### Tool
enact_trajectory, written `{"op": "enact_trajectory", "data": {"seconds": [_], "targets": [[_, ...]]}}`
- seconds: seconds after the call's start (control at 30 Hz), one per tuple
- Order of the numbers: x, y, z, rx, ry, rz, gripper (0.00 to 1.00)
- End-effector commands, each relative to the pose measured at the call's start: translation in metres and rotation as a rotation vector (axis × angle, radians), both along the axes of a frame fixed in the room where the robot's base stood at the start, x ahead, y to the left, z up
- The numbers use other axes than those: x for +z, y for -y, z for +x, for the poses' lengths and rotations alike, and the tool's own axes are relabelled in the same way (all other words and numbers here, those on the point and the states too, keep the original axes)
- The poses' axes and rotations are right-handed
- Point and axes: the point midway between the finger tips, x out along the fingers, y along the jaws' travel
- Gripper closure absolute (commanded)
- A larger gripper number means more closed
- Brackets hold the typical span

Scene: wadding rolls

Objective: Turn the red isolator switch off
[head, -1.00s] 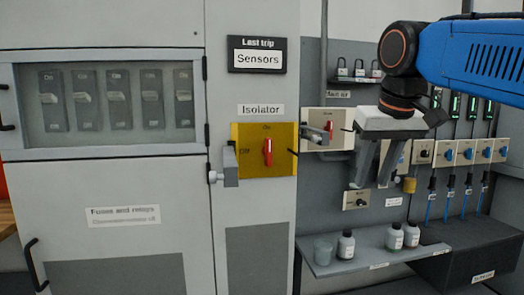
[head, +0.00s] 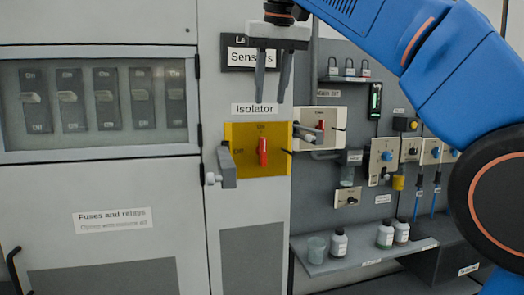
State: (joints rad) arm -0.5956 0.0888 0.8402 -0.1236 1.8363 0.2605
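The red isolator switch (head: 263,152) is a red handle on a yellow plate (head: 275,168) below the "Isolator" label. The handle stands vertical, pointing up to the "On" mark; an "Off" mark is at its left. My gripper (head: 270,98) points down above the plate, in front of the "Sensors" sign and close to the Isolator label. Its two fingers are apart, with nothing between them. How far it is from the cabinet face I cannot tell.
A grey hasp-like bracket (head: 227,167) juts out at the plate's left edge. A second, smaller red switch (head: 320,125) sits on a cream box to the right. A shelf (head: 340,262) with bottles is lower right.

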Motion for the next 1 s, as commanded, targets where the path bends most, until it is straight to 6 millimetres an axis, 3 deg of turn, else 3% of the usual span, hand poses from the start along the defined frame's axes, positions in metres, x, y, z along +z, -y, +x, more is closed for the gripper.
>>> {"op": "enact_trajectory", "data": {"seconds": [0.8, 1.0], "targets": [[-0.124, -0.013, 0.049, 0.0, -0.002, -0.001, 0.67], [-0.145, -0.016, 0.058, 0.0, 0.0, 0.0, 0.67]]}}
